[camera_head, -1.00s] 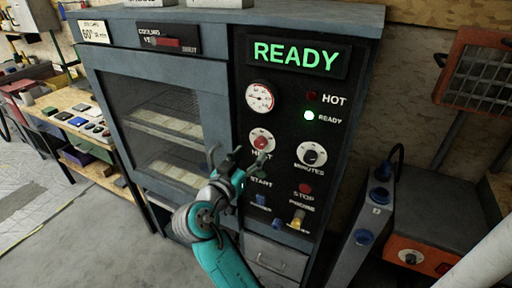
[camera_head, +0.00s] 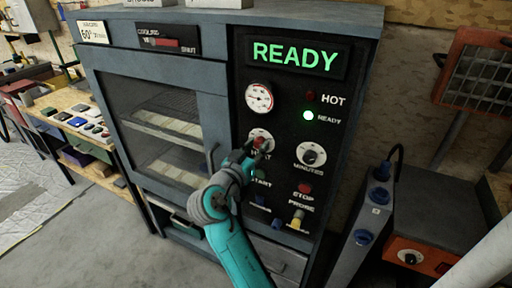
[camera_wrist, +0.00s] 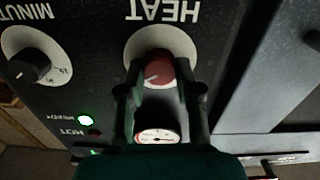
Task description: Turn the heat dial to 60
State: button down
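The heat dial (camera_head: 259,141) is a red knob on a round white plate, on the oven's black control panel (camera_head: 326,170). My gripper (camera_head: 254,148) is at the dial and partly covers it and its HEAT label. In the wrist view the picture is upside down, and the red knob (camera_wrist: 160,70) sits between the two fingers of my gripper (camera_wrist: 160,88). The fingers stand apart on either side of the knob, with a narrow gap seeming to show. A white pointer mark shows on the knob. The dial's numbers are not readable.
The minutes dial (camera_head: 311,155) is right of the heat dial, and a gauge (camera_head: 259,97) is above it. START is below, and the red STOP button (camera_head: 304,188) is lower right. The display (camera_head: 296,57) reads READY. The glass door's handle (camera_head: 212,160) is left of my gripper.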

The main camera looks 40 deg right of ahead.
jog(key=shift+n, duration=0.3)
jog(key=n, duration=1.1)
jog(key=shift+w, duration=0.1)
dwell(0.5)
jog(key=c, duration=0.8)
grip_release()
jog(key=shift+o, duration=0.2)
jog(key=v, duration=1.2)
